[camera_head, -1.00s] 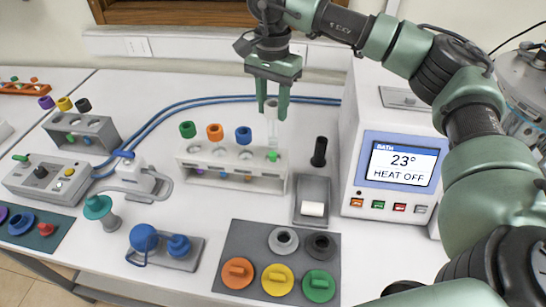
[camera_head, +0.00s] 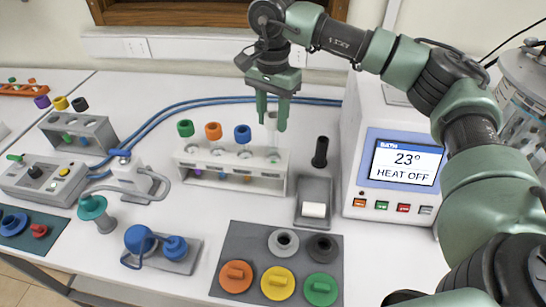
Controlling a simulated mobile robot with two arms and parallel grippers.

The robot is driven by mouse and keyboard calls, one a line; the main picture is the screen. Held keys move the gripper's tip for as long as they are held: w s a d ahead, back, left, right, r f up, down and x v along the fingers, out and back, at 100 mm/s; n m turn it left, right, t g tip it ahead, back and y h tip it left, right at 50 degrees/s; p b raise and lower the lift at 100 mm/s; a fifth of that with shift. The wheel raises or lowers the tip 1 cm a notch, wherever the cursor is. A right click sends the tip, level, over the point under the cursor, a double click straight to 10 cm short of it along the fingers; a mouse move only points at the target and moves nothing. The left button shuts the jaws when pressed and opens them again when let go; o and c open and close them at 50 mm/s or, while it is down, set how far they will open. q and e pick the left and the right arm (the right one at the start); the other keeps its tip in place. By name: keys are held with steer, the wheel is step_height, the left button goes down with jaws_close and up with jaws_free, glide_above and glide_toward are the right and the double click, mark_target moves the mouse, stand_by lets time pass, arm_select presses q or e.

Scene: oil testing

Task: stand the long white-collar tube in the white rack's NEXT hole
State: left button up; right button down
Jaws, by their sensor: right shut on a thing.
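The white rack (camera_head: 215,176) stands at mid-table. Green, orange and blue caps stand above its left holes, and a small green mark shows at its right end. My right gripper (camera_head: 271,126) is above that right end, pointing down, shut on a pale, see-through tube (camera_head: 271,137). The tube hangs upright between the fingers, and its lower end reaches the rack's rightmost hole. I cannot tell how far it is inside. The fingers hide most of its collar. My left gripper is not in view.
A black stick (camera_head: 320,152) stands in a grey holder (camera_head: 313,188) just right of the rack, and the bath unit (camera_head: 400,165) beyond it reads 23°. A grey mat (camera_head: 257,265) with coloured caps lies in front. Blue hoses run behind the rack.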

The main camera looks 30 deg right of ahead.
mark_target(273, 134)
steer(key=shift+f+b, duration=1.4)
steer(key=shift+f, duration=0.6)
steer(key=shift+f+b, duration=0.45)
steer(key=shift+f, duration=0.2)
steer(key=c, duration=0.8)
jaws_free()
step_height(273, 134, up, 8)
steer(key=shift+f+b, duration=0.1)
steer(key=shift+b, duration=0.75)
